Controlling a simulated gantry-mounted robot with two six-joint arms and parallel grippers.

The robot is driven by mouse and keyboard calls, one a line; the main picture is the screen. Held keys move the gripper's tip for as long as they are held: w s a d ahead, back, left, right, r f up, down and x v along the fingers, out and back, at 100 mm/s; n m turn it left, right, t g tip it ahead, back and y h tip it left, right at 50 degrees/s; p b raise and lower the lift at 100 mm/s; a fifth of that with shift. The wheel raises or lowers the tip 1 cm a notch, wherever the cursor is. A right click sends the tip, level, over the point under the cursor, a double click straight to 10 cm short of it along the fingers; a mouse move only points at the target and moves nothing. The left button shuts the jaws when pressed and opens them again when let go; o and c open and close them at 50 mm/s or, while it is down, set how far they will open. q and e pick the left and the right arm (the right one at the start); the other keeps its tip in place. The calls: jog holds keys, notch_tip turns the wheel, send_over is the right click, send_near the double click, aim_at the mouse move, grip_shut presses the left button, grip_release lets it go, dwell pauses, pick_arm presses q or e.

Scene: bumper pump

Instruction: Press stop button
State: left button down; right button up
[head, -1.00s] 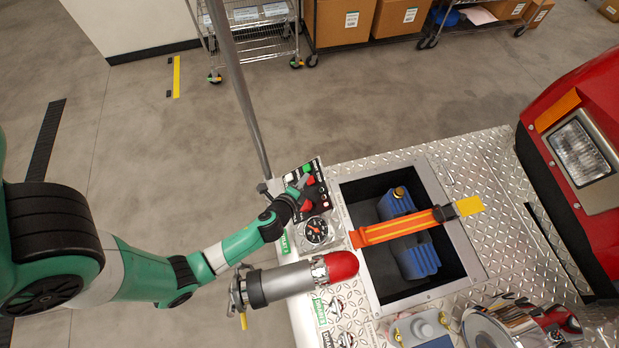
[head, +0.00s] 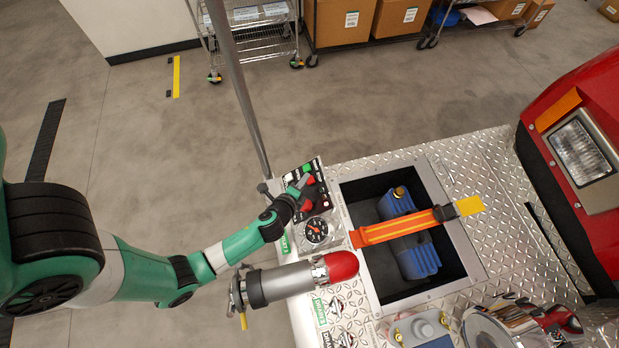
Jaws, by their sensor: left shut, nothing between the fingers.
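The control panel (head: 321,205) is a small black plate at the upper left corner of the metal deck. It carries a green button (head: 306,168), a red button (head: 310,180) and another red button (head: 306,205). I cannot read which one is labelled stop. My left gripper (head: 303,183) is shut and empty, with its tip over the panel close to the upper red button. I cannot tell whether it touches the button. The gripper and wrist hide part of the panel's left side. My right gripper is not in view.
A round pressure gauge (head: 316,230) sits just below the panel. A red-tipped grey nozzle (head: 341,265) lies below that. A recessed bay holds a blue container (head: 408,235) under an orange strap (head: 400,228). A grey pole (head: 238,90) rises beside the panel.

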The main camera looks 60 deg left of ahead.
pick_arm(q)
jog(key=shift+w+f, duration=0.15)
jog(key=shift+f, duration=0.1)
jog(key=shift+w+f+b, duration=0.25)
jog(key=shift+f+b, duration=0.2)
jog(key=shift+b, duration=0.2)
dwell(0.4)
dwell(0.4)
jog(key=shift+s+r+p, duration=0.45)
jog(key=shift+r+p, duration=0.35)
jog(key=shift+p, duration=0.15)
jog(key=s+r+p, duration=0.1)
jog(key=r+p, duration=0.2)
jog(key=s+r+p, duration=0.1)
jog(key=p, duration=0.1)
jog(key=shift+s+a+r, duration=0.15)
jog(key=shift+s+a, duration=0.1)
jog(key=shift+s, duration=0.05)
dwell(0.5)
